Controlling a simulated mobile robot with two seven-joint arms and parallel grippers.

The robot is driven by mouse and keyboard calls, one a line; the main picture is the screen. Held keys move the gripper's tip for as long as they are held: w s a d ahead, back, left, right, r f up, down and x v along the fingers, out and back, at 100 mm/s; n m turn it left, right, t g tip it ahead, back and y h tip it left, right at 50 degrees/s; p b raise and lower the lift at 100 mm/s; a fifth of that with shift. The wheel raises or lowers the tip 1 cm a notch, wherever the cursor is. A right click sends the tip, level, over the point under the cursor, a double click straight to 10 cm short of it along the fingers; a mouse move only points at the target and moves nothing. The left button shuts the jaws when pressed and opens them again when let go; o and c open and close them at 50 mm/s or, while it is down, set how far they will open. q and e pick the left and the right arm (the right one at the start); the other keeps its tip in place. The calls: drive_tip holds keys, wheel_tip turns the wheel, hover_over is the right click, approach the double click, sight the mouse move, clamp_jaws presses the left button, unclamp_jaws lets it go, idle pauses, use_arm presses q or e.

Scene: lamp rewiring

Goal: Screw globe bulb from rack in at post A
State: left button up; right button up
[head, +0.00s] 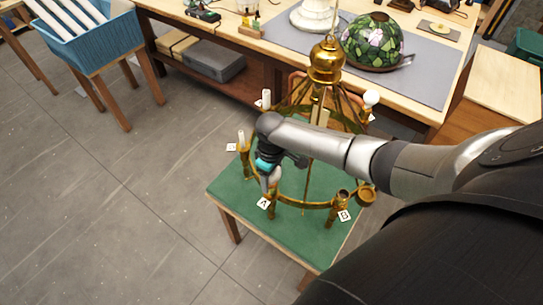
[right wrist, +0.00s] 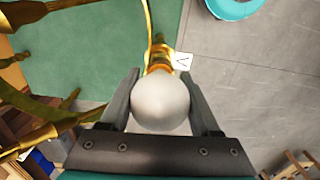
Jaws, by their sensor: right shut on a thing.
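My right gripper (head: 268,178) is at post A of the brass chandelier (head: 326,64), above its lettered tag A (head: 264,203). In the right wrist view my right gripper (right wrist: 160,84) is shut on the white globe bulb (right wrist: 160,105), one finger on each side. The bulb's lower end is in line with the brass socket of post A (right wrist: 158,57) and appears to meet it. How deep it sits is hidden by the globe. The tag A (right wrist: 183,62) shows beside the socket. My left gripper is not in view.
The chandelier stands on a green-topped table (head: 228,188). Post B (head: 342,198) is to the right of A. Candle-shaped posts (head: 241,139) and a white globe (head: 371,97) are on other arms. A workbench with a stained-glass shade (head: 372,40) is behind. A blue bin (head: 100,40) stands left.

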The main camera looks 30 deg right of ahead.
drive_tip(key=m, duration=0.3)
drive_tip(key=shift+s+a+f+m, duration=0.1)
drive_tip(key=shift+m, duration=0.3)
drive_tip(key=m, duration=0.4)
drive_tip(key=m, duration=0.4)
drive_tip(key=shift+m, duration=0.3)
drive_tip(key=m, duration=0.3)
drive_tip(key=o, duration=1.4)
drive_tip(key=shift+o, duration=0.2)
